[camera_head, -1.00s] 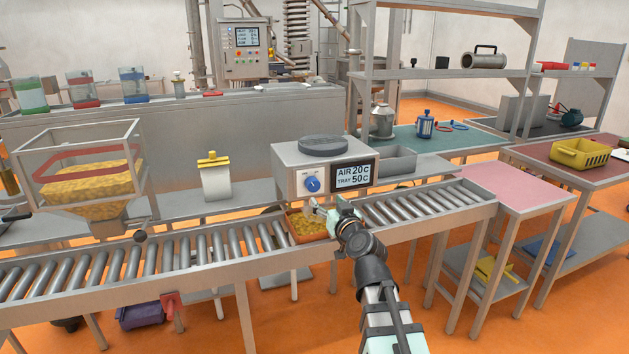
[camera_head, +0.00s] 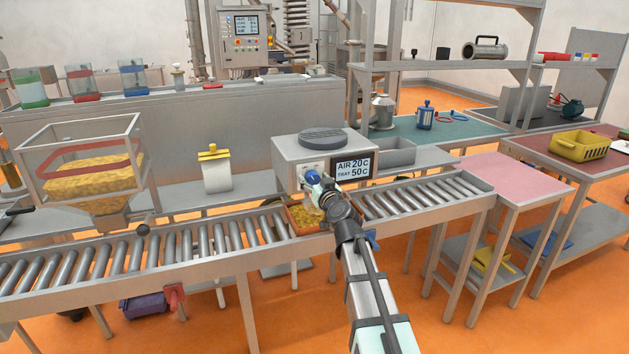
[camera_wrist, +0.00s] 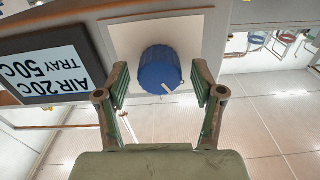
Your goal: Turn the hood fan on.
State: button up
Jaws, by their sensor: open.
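The hood (camera_head: 310,152) is a grey box with a round dark vent on top, standing over the conveyor. A blue knob (camera_head: 312,177) is on its front, left of a display reading AIR 20C, TRAY 50C. My gripper (camera_head: 315,186) is in front of the knob and partly covers it. In the wrist view, which looks upside down, the blue knob (camera_wrist: 160,70) with a white pointer mark sits on a white plate. The two fingers of my gripper (camera_wrist: 163,85) are open, one on each side of the knob, with gaps visible between fingers and knob.
The display (camera_wrist: 47,72) is close beside one finger in the wrist view. An orange tray (camera_head: 297,221) of yellow pieces lies on the roller conveyor (camera_head: 170,250) below the hood.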

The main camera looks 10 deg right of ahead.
jog(key=c, duration=1.1)
jog(key=shift+c, duration=0.2)
jog(key=shift+m, duration=0.3)
jog(key=m+b, duration=0.1)
jog(key=m, duration=0.4)
jog(key=shift+b, duration=0.3)
jog(key=m, duration=0.6)
jog(key=shift+d, duration=0.1)
jog(key=shift+m, duration=0.3)
jog(key=o, duration=1.1)
jog(key=shift+w, duration=0.1)
jog(key=shift+o, duration=0.2)
